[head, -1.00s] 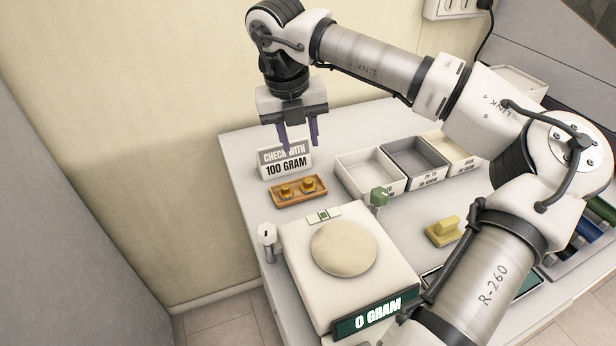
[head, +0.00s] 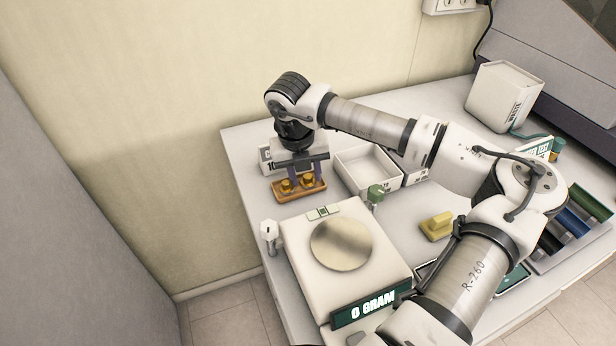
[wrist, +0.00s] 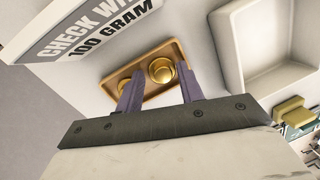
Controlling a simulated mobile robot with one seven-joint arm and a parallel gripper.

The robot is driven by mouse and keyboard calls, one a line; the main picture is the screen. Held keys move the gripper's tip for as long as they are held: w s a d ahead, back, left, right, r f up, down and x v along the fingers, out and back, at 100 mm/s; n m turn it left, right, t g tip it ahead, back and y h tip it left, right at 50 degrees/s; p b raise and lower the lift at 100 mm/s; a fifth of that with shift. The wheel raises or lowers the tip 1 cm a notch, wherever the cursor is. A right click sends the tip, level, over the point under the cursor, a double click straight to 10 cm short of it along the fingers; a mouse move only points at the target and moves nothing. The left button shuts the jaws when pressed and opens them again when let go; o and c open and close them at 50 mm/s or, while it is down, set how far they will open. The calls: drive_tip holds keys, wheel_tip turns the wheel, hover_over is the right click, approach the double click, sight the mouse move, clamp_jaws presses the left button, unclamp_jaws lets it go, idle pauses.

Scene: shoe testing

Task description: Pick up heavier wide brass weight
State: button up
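The wide brass weight (wrist: 161,70) sits in a small wooden tray (wrist: 169,47) beside a smaller brass weight (wrist: 123,87). In the head view the wide weight (head: 307,181) appears to be the right one and the smaller weight (head: 287,186) the left one. My gripper (head: 301,173) is low over the tray. In the wrist view my gripper (wrist: 160,78) is open, with its purple fingers on either side of the wide weight. The left finger partly covers the smaller weight. I cannot tell whether the fingers touch the wide weight.
A "CHECK WITH 100 GRAM" sign (wrist: 90,35) stands close behind the tray. A white bin (head: 366,173) is to the right. The scale (head: 300,245) in front has an empty round plate (head: 341,244) and reads 0 GRAM. A yellow block (head: 437,226) lies right of the scale.

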drive_tip(key=c, duration=0.8)
